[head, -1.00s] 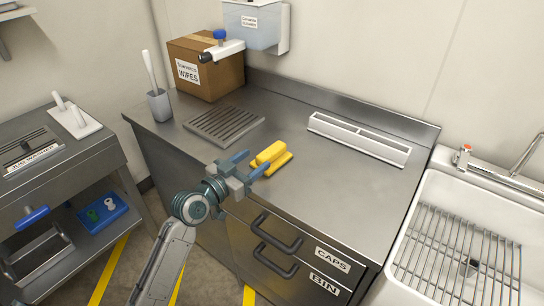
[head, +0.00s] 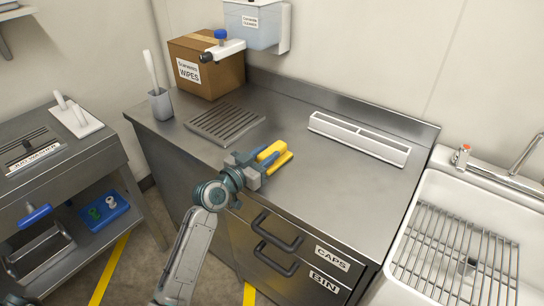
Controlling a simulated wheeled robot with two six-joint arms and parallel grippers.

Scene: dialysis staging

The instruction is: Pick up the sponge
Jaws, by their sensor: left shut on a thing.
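The yellow sponge (head: 277,150) is at the front part of the steel counter (head: 340,200), with a flat yellow piece (head: 284,162) under or beside it. My left gripper (head: 262,160) has its blue fingers at the sponge and is shut on it. The fingers partly cover the sponge's left side. I cannot tell whether the sponge is clear of the counter. My right gripper is not in view.
A drain grate (head: 225,123), a grey cup with a brush (head: 160,104) and a wipes box (head: 206,66) stand at the left and back. A white divided tray (head: 358,138) lies to the right. A sink (head: 455,250) is at far right. The counter's right front is clear.

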